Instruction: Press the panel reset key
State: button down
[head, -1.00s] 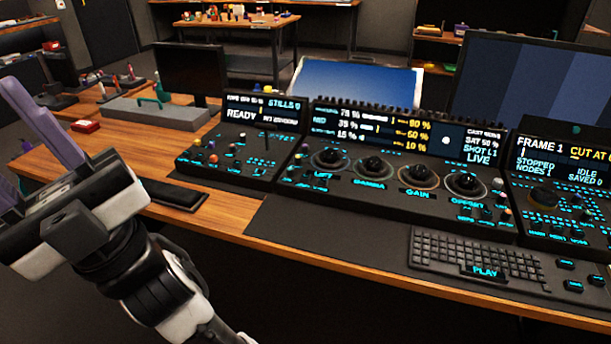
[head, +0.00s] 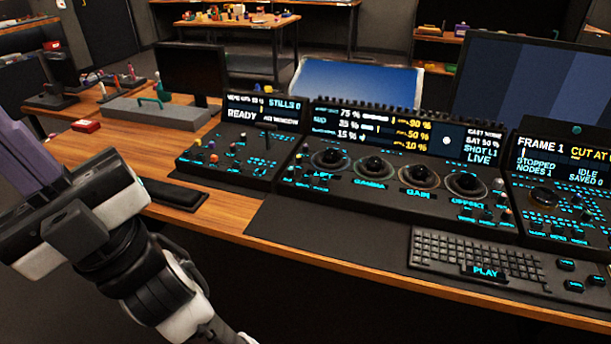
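The trackball panel (head: 375,192) stands in the middle of the desk, with several black trackballs in a row and a lit screen (head: 390,132) above them. Small knobs and cyan-lit keys sit at its lower left and lower right. I cannot read which key is the reset key. My gripper (head: 22,150) is at the left edge of the head view, apart from the panel and to its left. One purple finger shows clearly; the rest is cut off or hidden, so its opening cannot be told.
A left panel (head: 232,160) and a right panel (head: 560,205) flank the middle one. A keyboard (head: 475,262) lies in front at the right. A black rest (head: 178,193) lies near my wrist. Monitors stand behind. The dark mat (head: 310,230) is bare.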

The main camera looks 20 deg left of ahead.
aim_at(306, 178)
jog(key=i+u, duration=0.2)
jog(key=u, duration=0.2)
jog(key=i+u, duration=0.15)
jog(key=u, duration=0.2)
jog(key=i+l+u, duration=0.2)
jog(key=u, duration=0.2)
